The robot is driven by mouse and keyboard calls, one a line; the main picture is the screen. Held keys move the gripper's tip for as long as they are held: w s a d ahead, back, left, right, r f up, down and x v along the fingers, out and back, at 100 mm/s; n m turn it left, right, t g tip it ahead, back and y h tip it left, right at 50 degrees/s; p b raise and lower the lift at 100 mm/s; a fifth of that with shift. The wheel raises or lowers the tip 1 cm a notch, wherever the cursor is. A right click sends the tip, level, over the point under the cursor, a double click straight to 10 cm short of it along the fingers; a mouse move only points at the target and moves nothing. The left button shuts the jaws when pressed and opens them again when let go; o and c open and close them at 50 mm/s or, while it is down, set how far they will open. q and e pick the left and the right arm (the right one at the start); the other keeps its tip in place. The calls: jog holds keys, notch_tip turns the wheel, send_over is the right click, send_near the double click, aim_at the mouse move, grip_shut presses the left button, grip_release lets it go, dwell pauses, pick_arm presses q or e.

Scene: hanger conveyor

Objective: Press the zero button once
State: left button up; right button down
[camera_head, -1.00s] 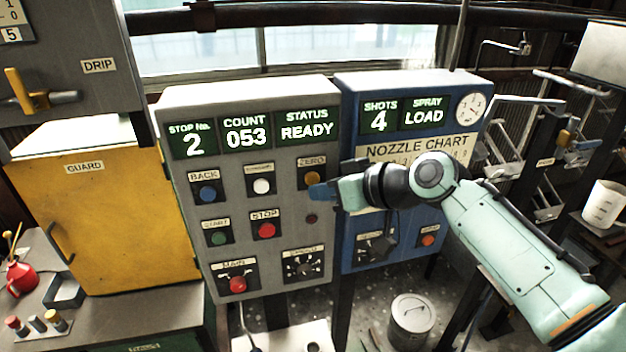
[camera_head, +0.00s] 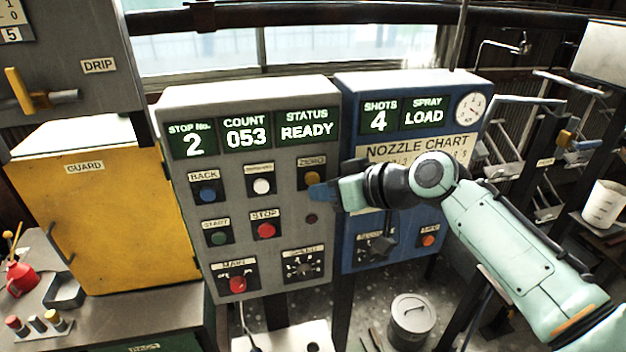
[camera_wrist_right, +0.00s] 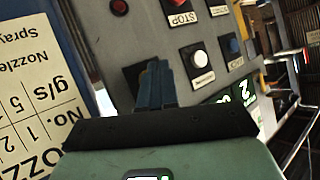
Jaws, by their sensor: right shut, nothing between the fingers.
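The zero button (camera_head: 312,178) is an amber round button under the ZERO label, at the upper right of the grey control panel (camera_head: 285,215). My right gripper (camera_head: 318,191) is shut and empty. Its blue fingertips are at the lower edge of the button's plate in the head view. In the right wrist view the shut fingers (camera_wrist_right: 155,82) lie over the button's dark plate (camera_wrist_right: 132,75) and hide the button itself. I cannot tell whether the fingertips touch it. The display reads stop 2, count 053 and status READY. My left gripper is not in view.
Near the zero button are a white button (camera_head: 262,186), a red STOP button (camera_head: 266,230) and a small dark red lamp (camera_head: 311,219). A blue panel (camera_head: 350,240) with a nozzle chart stands right of the grey one, behind my right arm.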

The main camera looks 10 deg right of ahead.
jog(key=shift+w, duration=0.1)
jog(key=shift+w, duration=0.4)
jog(key=shift+w+p, duration=0.3)
jog(key=shift+w, duration=0.1)
dwell(0.8)
jog(key=shift+s, duration=0.15)
jog(key=shift+s+b, duration=0.4)
jog(key=shift+s, duration=0.35)
